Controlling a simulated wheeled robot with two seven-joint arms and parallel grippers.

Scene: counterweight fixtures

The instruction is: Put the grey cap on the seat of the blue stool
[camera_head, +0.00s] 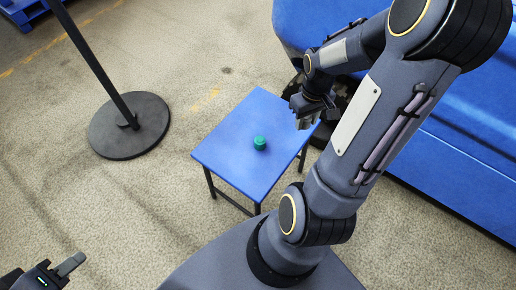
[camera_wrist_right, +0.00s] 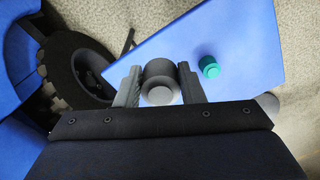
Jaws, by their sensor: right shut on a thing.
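The blue stool (camera_head: 229,157) has a square blue seat on dark legs; the seat also shows in the right wrist view (camera_wrist_right: 245,35). My right gripper (camera_head: 303,122) is over the seat's far right corner in the head view. In the right wrist view my right gripper (camera_wrist_right: 160,72) is shut on the grey cap (camera_wrist_right: 160,88), with one finger on each side of it. The height of the cap above the seat is hard to tell. My left gripper (camera_head: 62,270) is at the bottom left, far from the stool; its opening is not clear.
A teal cap (camera_head: 260,143) stands near the middle of the seat and also shows in the right wrist view (camera_wrist_right: 209,67). A large blue body (camera_head: 450,130) with a black tyre (camera_wrist_right: 75,68) is close behind the stool. A black round post base (camera_head: 130,128) stands at left.

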